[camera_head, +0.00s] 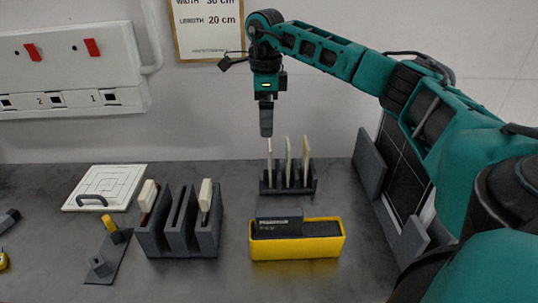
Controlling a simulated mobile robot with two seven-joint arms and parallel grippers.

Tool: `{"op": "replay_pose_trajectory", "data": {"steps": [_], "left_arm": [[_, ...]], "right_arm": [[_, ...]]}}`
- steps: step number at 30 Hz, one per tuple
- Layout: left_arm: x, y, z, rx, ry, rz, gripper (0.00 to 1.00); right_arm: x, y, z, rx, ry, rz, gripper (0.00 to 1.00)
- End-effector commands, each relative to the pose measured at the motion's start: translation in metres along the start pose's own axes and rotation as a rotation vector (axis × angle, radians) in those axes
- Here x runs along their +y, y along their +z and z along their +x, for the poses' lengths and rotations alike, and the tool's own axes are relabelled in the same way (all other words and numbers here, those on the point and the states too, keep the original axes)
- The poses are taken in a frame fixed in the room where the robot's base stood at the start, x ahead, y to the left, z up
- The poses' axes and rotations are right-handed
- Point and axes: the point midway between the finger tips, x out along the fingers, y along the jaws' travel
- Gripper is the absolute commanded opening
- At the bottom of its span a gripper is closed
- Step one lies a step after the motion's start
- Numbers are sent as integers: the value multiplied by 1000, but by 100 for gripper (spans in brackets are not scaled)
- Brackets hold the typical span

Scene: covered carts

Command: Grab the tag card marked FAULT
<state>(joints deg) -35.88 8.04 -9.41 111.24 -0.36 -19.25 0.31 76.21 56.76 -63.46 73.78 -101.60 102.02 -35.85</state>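Three thin upright cards stand in a small dark slotted rack (267,187) near the back of the table. They are the left card (269,160), the middle card (289,160) and the right card (305,158). They are seen nearly edge-on, so no marking such as FAULT can be read. My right gripper (266,132) points down just above and slightly left of the left card's top. Its fingers appear as one dark block from this side, so its opening is hidden. No card is seen in it. My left gripper is not in view.
A yellow box (296,252) with a dark block stands in front of the rack. A larger dark slotted holder (152,240) with white-handled items is left. A white board (105,187) lies at the back left. Dark panels (370,166) stand right. Table between holder and rack is clear.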

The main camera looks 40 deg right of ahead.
Motion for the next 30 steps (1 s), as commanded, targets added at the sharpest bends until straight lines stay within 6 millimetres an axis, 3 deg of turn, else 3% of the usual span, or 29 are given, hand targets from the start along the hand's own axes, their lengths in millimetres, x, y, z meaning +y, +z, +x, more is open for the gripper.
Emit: {"op": "replay_pose_trajectory", "data": {"steps": [12,19,30], "left_arm": [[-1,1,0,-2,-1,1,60],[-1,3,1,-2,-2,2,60],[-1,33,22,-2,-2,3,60]], "right_arm": [[1,-2,66,4,2,0,100],[0,-2,81,1,0,0,100],[3,-9,125,1,1,-1,100]]}}
